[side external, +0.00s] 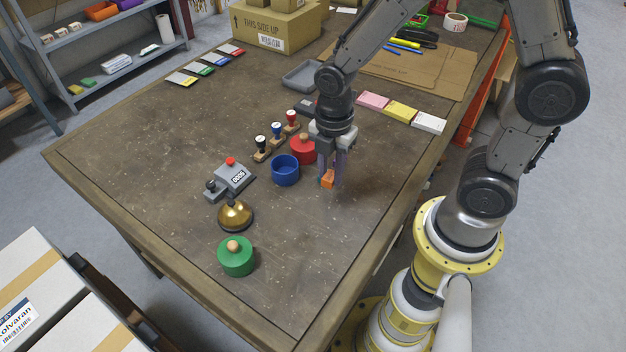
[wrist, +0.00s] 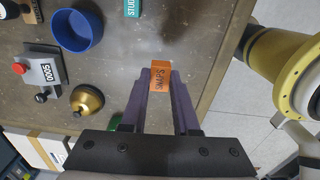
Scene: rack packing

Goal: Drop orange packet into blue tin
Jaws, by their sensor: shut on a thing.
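The orange packet (side external: 328,180) is held between the fingertips of my gripper (side external: 334,176). Whether the packet touches the table is hard to tell.
A red lidded tin (side external: 302,150) stands close behind the blue tin, with stamps (side external: 277,137) beside it. A numbering device (side external: 233,177), a brass bell (side external: 235,215) and a green lidded tin (side external: 236,258) stand to the left. The table front (side external: 310,270) is clear.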

